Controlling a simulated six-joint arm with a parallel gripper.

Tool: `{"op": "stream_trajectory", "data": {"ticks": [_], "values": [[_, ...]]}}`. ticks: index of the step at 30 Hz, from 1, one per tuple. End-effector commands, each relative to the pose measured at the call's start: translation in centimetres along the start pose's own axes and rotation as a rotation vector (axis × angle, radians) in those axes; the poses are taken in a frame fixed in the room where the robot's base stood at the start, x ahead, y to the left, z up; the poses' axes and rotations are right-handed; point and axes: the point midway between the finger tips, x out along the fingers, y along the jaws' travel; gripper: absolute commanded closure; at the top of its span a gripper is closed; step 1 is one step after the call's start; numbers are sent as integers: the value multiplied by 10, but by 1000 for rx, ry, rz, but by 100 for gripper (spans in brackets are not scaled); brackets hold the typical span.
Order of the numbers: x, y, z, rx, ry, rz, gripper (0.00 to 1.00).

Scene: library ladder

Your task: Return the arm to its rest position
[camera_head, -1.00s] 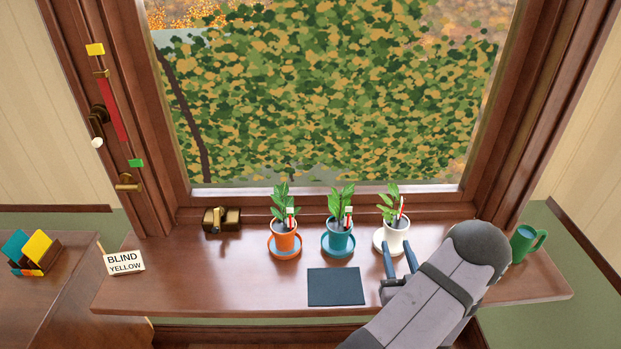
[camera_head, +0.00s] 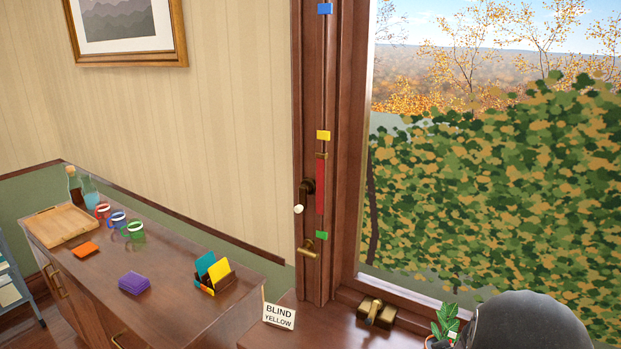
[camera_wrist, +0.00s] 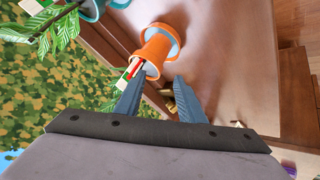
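My gripper (camera_wrist: 157,82) shows in the wrist view with its two blue-grey fingers apart and nothing held between them. The tips are close to the orange pot (camera_wrist: 160,50) in that picture; I cannot tell the exact gap. In the head view, only a dark rounded part of my arm shows at the lower right, and my gripper is out of that picture. A plant's leaves (camera_head: 446,318) show just beside that arm part, with the pot mostly hidden.
A teal pot (camera_wrist: 91,9) is at the top of the wrist view. A brass-and-dark object (camera_head: 376,312) sits on the sill by the window frame. A "BLIND YELLOW" card (camera_head: 278,315) stands left of it. A side cabinet (camera_head: 185,290) holds cups, a tray and cards.

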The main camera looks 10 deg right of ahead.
Motion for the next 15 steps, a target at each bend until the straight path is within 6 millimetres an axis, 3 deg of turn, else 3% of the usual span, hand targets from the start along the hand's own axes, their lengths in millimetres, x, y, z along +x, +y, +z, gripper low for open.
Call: {"op": "stream_trajectory", "data": {"ticks": [1,4,9,15], "values": [[-4,-26,-2,1,-44,-27,64],[-21,-74,6,29,-162,-83,64],[-66,-156,32,62,-364,-195,64],[-120,-221,66,69,-547,-305,64]]}}
